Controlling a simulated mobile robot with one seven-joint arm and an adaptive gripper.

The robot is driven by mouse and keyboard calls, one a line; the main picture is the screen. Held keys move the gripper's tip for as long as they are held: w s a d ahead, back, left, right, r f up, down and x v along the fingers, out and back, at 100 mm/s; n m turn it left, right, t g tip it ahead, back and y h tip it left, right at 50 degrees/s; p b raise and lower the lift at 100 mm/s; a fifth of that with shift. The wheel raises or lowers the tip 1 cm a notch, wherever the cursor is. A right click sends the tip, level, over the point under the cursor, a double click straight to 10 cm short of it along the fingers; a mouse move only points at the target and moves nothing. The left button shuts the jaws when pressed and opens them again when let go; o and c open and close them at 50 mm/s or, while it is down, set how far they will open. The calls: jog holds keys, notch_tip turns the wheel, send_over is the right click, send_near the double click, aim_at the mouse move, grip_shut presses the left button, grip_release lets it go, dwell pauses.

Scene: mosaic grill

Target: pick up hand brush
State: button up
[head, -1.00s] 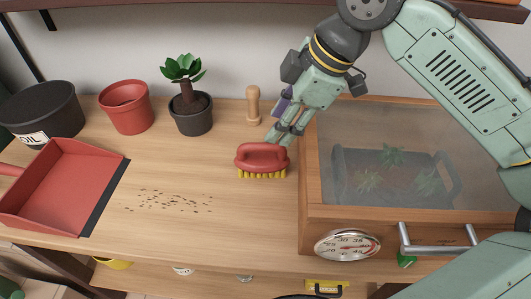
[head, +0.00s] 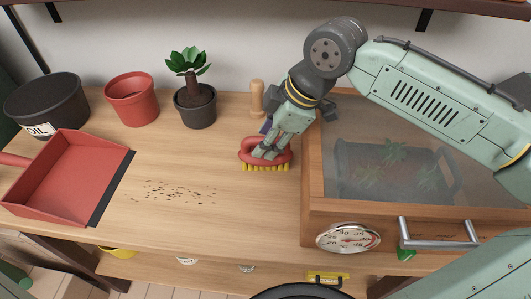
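The hand brush (head: 280,159) has a red body with a looped handle and yellow bristles. It stands bristles down on the wooden bench, left of the glass-topped box. My gripper (head: 268,152) reaches down from the upper right, with its fingers at the brush handle and overlapping it in the picture. The fingers partly cover the handle. I cannot tell whether they are closed on it or only around it.
The glass-topped wooden box (head: 313,185) stands close right of the brush. A wooden peg-like tool (head: 257,97) stands behind. A potted plant (head: 196,108), red pot (head: 131,100), red dustpan (head: 62,178) and scattered dark crumbs (head: 172,191) lie left. Bare bench lies in front.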

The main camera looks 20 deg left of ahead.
grip_shut()
dwell(0.6)
